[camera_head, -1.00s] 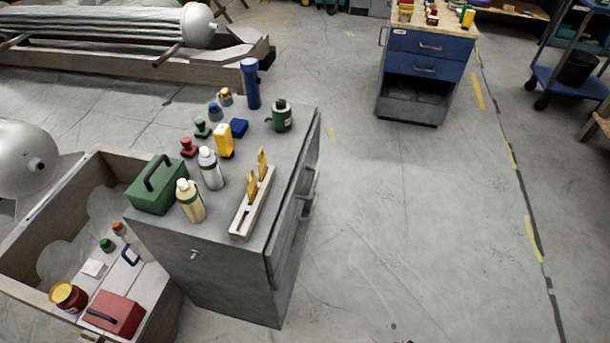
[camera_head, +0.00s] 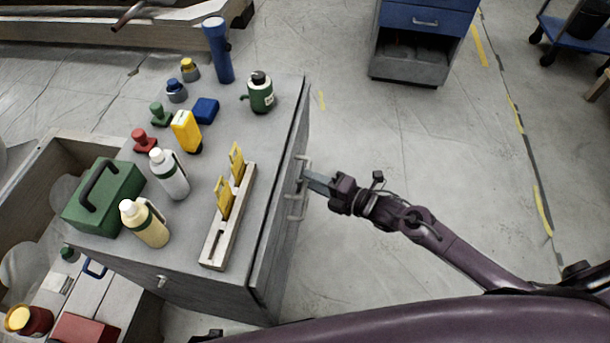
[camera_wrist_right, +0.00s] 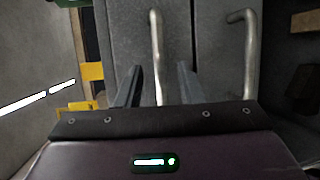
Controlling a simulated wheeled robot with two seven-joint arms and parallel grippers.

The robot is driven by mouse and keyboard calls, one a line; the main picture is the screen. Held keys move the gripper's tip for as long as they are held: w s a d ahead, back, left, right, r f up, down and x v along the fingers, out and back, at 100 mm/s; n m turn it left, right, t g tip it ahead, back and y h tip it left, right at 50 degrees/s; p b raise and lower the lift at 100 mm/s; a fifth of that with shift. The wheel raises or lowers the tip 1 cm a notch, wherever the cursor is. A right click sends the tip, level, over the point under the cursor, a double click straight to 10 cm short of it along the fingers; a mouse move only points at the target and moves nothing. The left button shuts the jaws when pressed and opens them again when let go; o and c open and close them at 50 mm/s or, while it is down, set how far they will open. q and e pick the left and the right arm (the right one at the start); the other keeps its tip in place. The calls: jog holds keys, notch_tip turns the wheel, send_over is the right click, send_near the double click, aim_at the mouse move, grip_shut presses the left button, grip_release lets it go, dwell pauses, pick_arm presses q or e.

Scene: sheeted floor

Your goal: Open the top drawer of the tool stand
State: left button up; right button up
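The grey tool stand (camera_head: 215,250) stands left of centre in the head view, its drawer side facing right. Two metal bar handles show there, the upper handle (camera_head: 302,170) and the lower handle (camera_head: 298,208). My right gripper (camera_head: 312,182) reaches in from the right to the upper handle. In the right wrist view the top drawer's handle (camera_wrist_right: 157,50) runs between the open fingers (camera_wrist_right: 158,85), with gaps on both sides. The other handle (camera_wrist_right: 241,50) is right of the fingers. The top drawer looks closed. My left gripper is not in view.
Bottles, stamps, a yellow tool and a slotted wooden block (camera_head: 228,215) stand on the top. A wooden crate (camera_head: 35,165) is at the left. A blue drawer cabinet (camera_head: 410,65) stands at the back. The floor right of the stand is free apart from my arm.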

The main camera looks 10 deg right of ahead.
jog(key=shift+x, duration=1.55)
jog(key=shift+d, duration=0.1)
grip_shut()
